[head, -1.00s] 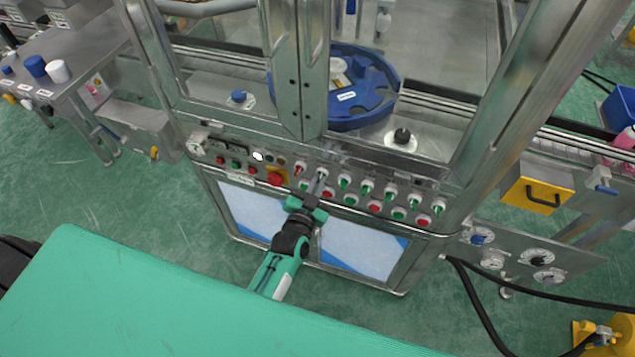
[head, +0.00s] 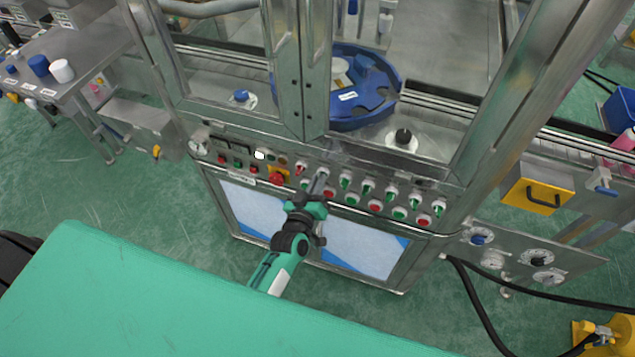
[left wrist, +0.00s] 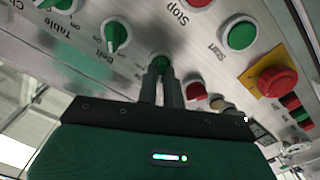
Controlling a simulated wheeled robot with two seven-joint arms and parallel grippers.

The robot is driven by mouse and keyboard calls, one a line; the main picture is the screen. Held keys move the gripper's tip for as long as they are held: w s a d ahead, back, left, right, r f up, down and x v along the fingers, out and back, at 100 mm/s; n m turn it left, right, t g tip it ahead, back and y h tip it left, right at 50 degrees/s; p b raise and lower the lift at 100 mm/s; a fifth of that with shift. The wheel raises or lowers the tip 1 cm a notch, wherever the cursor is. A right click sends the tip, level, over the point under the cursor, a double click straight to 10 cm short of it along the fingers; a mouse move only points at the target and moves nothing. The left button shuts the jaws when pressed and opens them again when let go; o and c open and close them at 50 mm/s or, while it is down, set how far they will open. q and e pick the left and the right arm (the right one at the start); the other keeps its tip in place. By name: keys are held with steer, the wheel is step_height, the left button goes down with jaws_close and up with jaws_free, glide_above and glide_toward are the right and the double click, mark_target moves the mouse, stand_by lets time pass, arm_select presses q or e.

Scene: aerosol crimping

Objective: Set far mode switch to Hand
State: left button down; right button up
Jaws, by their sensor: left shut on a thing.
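My left gripper (head: 320,181) is at the row of selector switches on the front of the steel machine. In the left wrist view its two fingers (left wrist: 160,72) are closed on a small green selector switch (left wrist: 160,59). The fingers cover most of this switch, so its pointer position and label cannot be read. Green selector switches marked Belt (left wrist: 116,37) and Table (left wrist: 60,4) sit beside it; in the head view more green switches (head: 367,187) run to the right. A red selector switch (head: 300,168) is just left of the gripper. My right gripper is not in view.
Close by are the green Start button (left wrist: 241,35), the red Stop button (left wrist: 199,2) and a red mushroom button (left wrist: 279,82) on a yellow plate. Above the panel are steel frame posts and a blue star wheel (head: 361,100). Green floor lies in front.

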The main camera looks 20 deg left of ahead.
arm_select(q)
steer(key=shift+r+n, duration=0.1)
steer(key=shift+n, duration=0.2)
stand_by(0.4)
steer(key=c, duration=1.5)
jaws_free()
steer(key=shift+c, duration=0.2)
steer(key=s+b, duration=0.3)
steer(key=s, duration=1)
steer(key=shift+s+a, duration=0.3)
steer(key=shift+s, duration=0.1)
